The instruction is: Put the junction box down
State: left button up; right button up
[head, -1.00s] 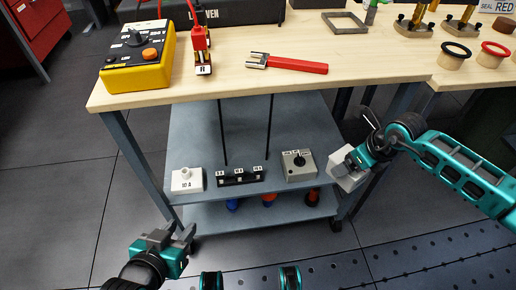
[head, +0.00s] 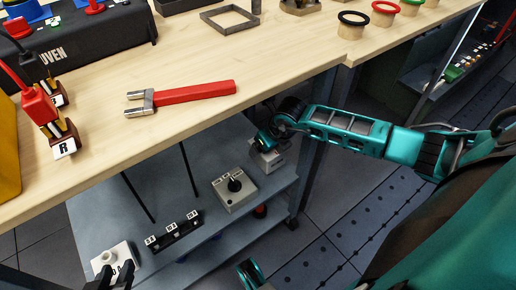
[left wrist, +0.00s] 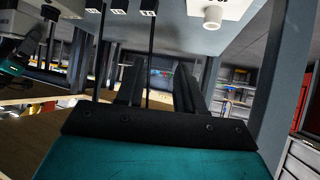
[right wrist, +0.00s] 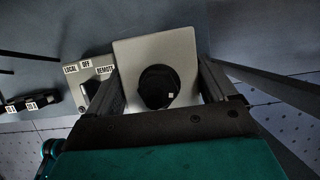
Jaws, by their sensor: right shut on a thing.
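The junction box, a light grey box (head: 268,158), is at the right end of the upper shelf. My right gripper (head: 262,140) is shut on it. In the right wrist view the grey box (right wrist: 128,62) sits between the fingers, with a round black part on its face. I cannot tell whether its underside touches the shelf. My left gripper (head: 120,278) is at the bottom edge of the head view, close to the white box (head: 112,256). In the left wrist view its fingers (left wrist: 158,85) are apart with nothing between them.
The blue-grey shelf (head: 150,190) under the workbench (head: 190,130) holds a grey switch box (head: 234,188) left of the junction box and a black terminal strip (head: 174,232). The bench edge overhangs the shelf. A red-handled tool (head: 190,94) lies on the bench.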

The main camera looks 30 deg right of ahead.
jog(key=shift+f, duration=0.9)
jog(key=shift+f+b, duration=0.35)
jog(key=shift+f, duration=0.25)
notch_tip(320, 180, down, 3)
jog(key=shift+f+b, duration=0.15)
jog(key=shift+b, duration=0.55)
jog(key=shift+w, duration=0.1)
pick_arm(q)
jog(key=shift+w+d+f, duration=0.1)
jog(key=shift+w+d, duration=0.35)
jog(key=shift+w, duration=0.05)
pick_arm(e)
jog(key=o, duration=1.1)
